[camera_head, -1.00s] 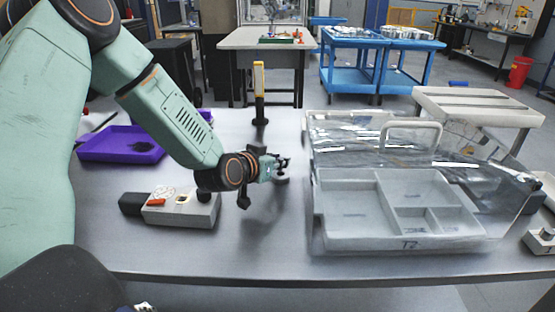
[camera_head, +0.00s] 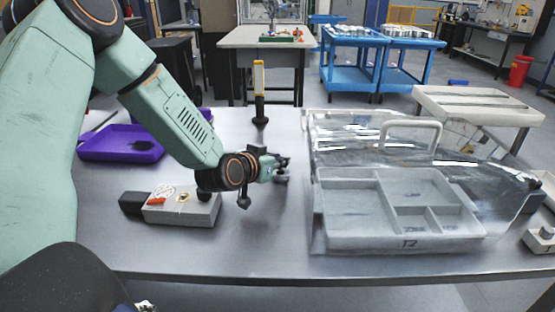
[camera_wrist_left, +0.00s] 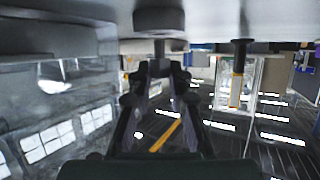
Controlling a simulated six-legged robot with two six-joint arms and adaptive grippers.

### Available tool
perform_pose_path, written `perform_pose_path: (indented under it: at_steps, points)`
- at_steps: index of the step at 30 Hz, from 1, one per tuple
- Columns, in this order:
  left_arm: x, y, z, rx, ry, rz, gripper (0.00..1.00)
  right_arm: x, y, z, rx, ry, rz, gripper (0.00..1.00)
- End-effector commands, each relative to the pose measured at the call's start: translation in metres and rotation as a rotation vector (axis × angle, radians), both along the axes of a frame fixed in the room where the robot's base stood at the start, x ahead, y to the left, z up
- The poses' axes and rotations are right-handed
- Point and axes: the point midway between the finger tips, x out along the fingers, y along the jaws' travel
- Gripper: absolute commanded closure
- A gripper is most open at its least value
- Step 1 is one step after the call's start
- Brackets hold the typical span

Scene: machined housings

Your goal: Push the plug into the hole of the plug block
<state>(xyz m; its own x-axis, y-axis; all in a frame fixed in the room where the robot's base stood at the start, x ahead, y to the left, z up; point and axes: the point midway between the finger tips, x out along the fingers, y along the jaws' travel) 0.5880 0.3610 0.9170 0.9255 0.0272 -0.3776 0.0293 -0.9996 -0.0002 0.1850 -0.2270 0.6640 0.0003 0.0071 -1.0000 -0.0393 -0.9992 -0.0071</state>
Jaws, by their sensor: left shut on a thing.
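My left gripper (camera_head: 282,170) is above the table, left of the clear-lidded case. In the left wrist view its fingers (camera_wrist_left: 160,72) are shut on the narrow stem of a grey round piece (camera_wrist_left: 158,20), which looks like the plug. Its wide disc is against or close to the table; I cannot tell whether it touches. In the head view the fingers mostly hide this piece. A small grey block with a round top (camera_head: 540,238) stands at the right edge; I cannot tell whether it is the plug block, and no hole is clear. My right gripper is out of view.
The case (camera_head: 345,242) with grey compartments marked T2 fills the table's right side. A grey box (camera_head: 205,212) with a red part lies below my left forearm. A purple tray (camera_head: 95,150) and an upright yellow-black tool (camera_head: 259,110) stand behind. The table's front middle is clear.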

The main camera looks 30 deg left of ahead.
Motion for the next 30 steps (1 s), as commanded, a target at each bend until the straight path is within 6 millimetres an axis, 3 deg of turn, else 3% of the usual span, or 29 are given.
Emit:
perform_pose_path:
  at_steps: [23, 24, 30]
  points:
    - [0.0, 0.0, -0.017, 0.001, 0.0, 0.0, 1.0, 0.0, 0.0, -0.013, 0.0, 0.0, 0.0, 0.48]
    - [0.0, 0.0, -0.018, 0.001, 0.0, 0.0, 0.81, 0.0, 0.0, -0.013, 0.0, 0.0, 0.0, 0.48]
    - [0.0, 0.0, -0.017, 0.001, 0.0, 0.0, 0.64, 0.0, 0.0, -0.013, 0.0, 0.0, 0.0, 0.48]
